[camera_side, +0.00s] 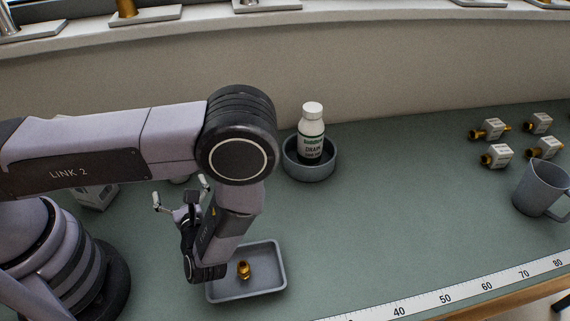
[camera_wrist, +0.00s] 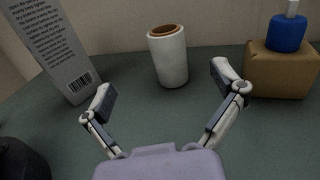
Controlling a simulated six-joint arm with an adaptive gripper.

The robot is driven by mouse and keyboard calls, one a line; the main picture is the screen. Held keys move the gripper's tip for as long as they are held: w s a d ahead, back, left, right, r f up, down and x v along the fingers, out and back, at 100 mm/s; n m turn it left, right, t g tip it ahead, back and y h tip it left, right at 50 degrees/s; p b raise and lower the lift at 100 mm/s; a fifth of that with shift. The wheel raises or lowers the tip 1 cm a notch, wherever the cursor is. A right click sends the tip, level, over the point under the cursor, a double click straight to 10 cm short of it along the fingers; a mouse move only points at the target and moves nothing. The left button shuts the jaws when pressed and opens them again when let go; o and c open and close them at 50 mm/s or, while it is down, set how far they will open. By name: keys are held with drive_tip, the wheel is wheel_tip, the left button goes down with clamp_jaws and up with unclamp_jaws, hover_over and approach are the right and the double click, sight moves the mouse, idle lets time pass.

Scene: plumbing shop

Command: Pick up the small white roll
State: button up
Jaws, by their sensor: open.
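The small white roll (camera_wrist: 168,58) stands upright on the green bench in the wrist view, with a brown core showing at its top. My gripper (camera_wrist: 163,84) is open and empty. Its two fingers spread to either side below the roll in that view, and the roll stands beyond the fingertips, apart from them. In the side view my gripper (camera_side: 180,193) points toward the back wall, behind the grey tray. There my arm hides most or all of the roll.
A printed carton (camera_wrist: 62,48) stands left of the roll; a brown box (camera_wrist: 280,70) with a blue object (camera_wrist: 287,33) on it stands right. A grey tray (camera_side: 279,262) holds a brass fitting (camera_side: 243,270). A bowl (camera_side: 310,173) holds a white-capped bottle (camera_side: 312,127). The bench's right-centre is clear.

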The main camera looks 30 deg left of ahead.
drive_tip(key=shift+s+f+m+t, duration=0.15)
drive_tip(key=shift+f+m+t, duration=0.25)
drive_tip(key=shift+f+m, duration=0.3)
drive_tip(key=shift+a+f, duration=0.1)
drive_tip(key=shift+f, duration=0.15)
drive_tip(key=x, duration=1.3)
drive_tip(key=shift+w+a+f, duration=0.1)
drive_tip(key=shift+w+f, duration=0.05)
drive_tip(key=shift+w, duration=0.2)
drive_tip(key=c, duration=1.3)
